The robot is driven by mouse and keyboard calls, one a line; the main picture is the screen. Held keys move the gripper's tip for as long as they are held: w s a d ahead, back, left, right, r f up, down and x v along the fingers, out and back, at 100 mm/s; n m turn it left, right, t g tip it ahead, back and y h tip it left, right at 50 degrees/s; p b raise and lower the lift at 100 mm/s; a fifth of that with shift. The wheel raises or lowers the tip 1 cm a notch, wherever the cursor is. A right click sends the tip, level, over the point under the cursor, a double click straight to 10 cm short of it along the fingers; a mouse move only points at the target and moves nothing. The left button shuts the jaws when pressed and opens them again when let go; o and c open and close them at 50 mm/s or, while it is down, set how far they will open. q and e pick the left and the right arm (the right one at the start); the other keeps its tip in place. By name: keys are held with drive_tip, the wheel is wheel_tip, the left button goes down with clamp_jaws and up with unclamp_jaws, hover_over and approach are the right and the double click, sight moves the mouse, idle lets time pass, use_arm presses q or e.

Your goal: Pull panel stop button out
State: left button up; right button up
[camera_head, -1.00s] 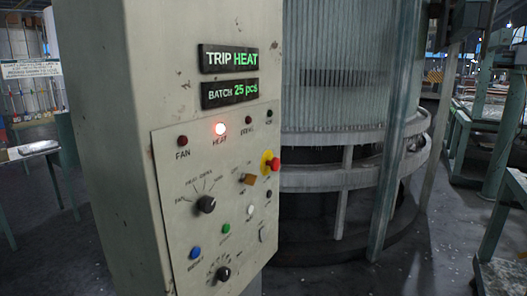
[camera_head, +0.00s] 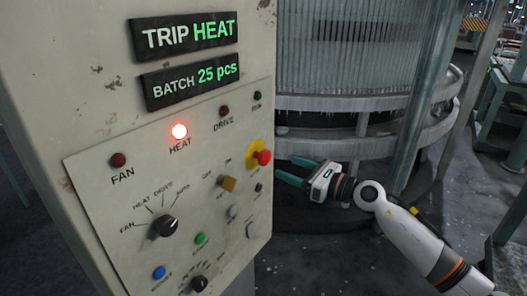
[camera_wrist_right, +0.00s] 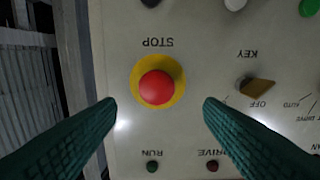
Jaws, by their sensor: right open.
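The stop button is a red mushroom head (camera_head: 263,157) on a yellow round plate at the right side of the control panel (camera_head: 110,205). In the right wrist view the red button (camera_wrist_right: 157,87) sits between and beyond the two green fingers, under the upside-down word STOP. My right gripper (camera_head: 285,170) is just to the right of the panel, in front of the button and apart from it. Its fingers (camera_wrist_right: 160,108) are spread wide with nothing between them. My left gripper is not in view.
A brass key switch (camera_head: 228,184) is close beside the stop button. A black selector knob (camera_head: 165,226) and several coloured buttons and lamps share the panel. The red HEAT lamp (camera_head: 179,131) is lit. The displays read TRIP HEAT (camera_head: 188,35) and BATCH 25 pcs (camera_head: 190,80). A ribbed round machine (camera_head: 350,60) stands behind.

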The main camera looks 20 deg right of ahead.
sight(268, 159)
drive_tip(key=p+x, duration=0.1)
drive_tip(key=x, duration=0.3)
drive_tip(key=shift+r, duration=0.2)
drive_tip(key=x, duration=0.2)
drive_tip(key=p+x, duration=0.1)
drive_tip(key=x, duration=0.1)
drive_tip(key=shift+w+d+f, duration=0.15)
drive_tip(key=shift+w+f, duration=0.1)
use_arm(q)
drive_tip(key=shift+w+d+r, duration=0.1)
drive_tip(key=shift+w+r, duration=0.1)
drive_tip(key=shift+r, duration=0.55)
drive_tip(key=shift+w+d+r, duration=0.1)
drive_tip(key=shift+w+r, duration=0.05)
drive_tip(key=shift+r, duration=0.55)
use_arm(e)
drive_tip(key=shift+w+a+f, duration=0.1)
drive_tip(key=shift+w+a, duration=0.3)
